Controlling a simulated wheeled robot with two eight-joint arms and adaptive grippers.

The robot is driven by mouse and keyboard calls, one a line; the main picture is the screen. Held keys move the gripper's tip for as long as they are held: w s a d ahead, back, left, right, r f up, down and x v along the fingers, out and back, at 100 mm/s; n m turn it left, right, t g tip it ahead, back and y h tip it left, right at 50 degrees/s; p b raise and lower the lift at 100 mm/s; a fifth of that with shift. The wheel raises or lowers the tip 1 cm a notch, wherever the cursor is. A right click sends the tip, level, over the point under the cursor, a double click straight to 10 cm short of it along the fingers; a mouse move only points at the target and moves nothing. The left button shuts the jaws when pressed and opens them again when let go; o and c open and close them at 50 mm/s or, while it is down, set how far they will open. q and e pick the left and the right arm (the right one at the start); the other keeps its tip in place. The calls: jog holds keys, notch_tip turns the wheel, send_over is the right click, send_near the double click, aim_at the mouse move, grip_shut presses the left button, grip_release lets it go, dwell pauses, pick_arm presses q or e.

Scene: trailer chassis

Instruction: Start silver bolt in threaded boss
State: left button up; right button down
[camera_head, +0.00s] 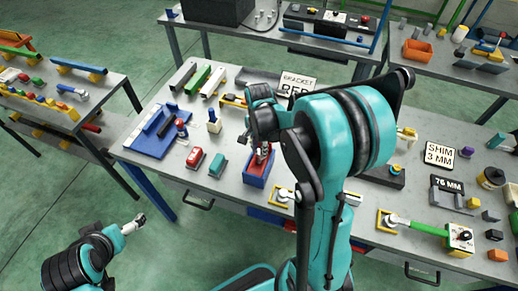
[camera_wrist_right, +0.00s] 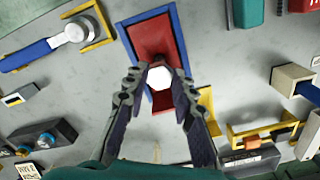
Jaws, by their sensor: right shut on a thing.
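The silver bolt (camera_wrist_right: 158,80) shows its pale hexagonal head between the fingertips of my right gripper (camera_wrist_right: 160,74). In the head view my right gripper (camera_head: 263,153) is over a red block in a blue-rimmed holder (camera_head: 251,181). The red block (camera_wrist_right: 154,36) with its blue rim also shows in the right wrist view, directly behind the bolt. The bolt's shank and any threaded hole under it are hidden, so I cannot tell whether the bolt touches the block. My left gripper (camera_head: 134,224) is low at the left, away from the tables, empty as far as shows.
A blue tray (camera_head: 150,140) lies farther left. Yellow fixtures (camera_head: 390,220) and a green-handled tool (camera_head: 428,228) are at the right. My right arm covers the table's middle.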

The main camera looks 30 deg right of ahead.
jog(key=shift+f+b, duration=1.5)
jog(key=shift+f, duration=0.35)
jog(key=c, duration=1.2)
grip_release()
jog(key=shift+r, duration=0.1)
jog(key=shift+r+p, duration=2.6)
jog(key=shift+r, duration=0.95)
